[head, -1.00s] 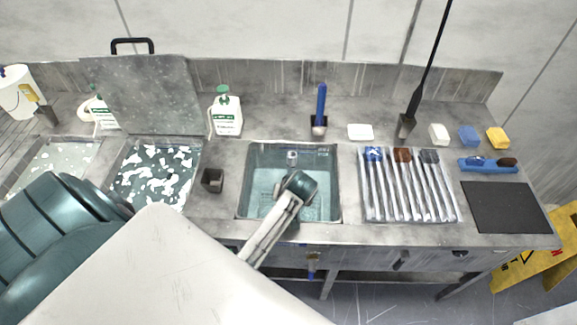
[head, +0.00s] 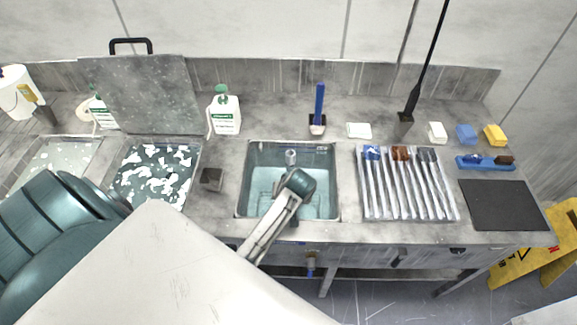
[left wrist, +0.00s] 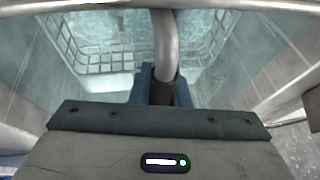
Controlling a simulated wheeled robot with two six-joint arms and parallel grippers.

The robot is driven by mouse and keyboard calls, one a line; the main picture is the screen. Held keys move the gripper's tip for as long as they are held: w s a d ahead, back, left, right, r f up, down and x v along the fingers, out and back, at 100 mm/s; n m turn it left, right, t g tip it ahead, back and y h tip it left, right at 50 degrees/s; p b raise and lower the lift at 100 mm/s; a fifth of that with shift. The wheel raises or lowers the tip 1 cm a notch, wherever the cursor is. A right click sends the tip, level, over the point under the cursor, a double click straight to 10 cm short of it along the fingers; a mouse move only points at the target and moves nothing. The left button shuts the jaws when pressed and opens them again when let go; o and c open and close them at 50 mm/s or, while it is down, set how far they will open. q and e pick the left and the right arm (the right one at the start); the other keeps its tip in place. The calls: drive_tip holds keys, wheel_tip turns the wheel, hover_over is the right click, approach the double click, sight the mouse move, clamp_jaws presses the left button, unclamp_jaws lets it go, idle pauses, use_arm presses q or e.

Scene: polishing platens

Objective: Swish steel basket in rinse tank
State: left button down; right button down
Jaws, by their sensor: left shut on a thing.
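The rinse tank (head: 246,165) is a square steel basin of clear bluish water, sunk in the counter at the middle of the head view. My left gripper (left wrist: 165,92) is shut on the curved metal handle (left wrist: 166,45) of the steel basket (left wrist: 103,62). In the left wrist view the wire-mesh basket is below the gripper, inside the tank and seemingly in the water. In the head view my left wrist covers the gripper and most of the basket. My right gripper is not in view.
A pump bottle (head: 225,112) and a blue-handled brush (head: 319,105) stand behind.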

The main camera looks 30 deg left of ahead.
use_arm(q)
drive_tip(key=shift+r+p, duration=0.65)
drive_tip(key=shift+r, duration=0.2)
drive_tip(key=shift+f+b, duration=0.55)
drive_tip(key=shift+f, duration=0.65)
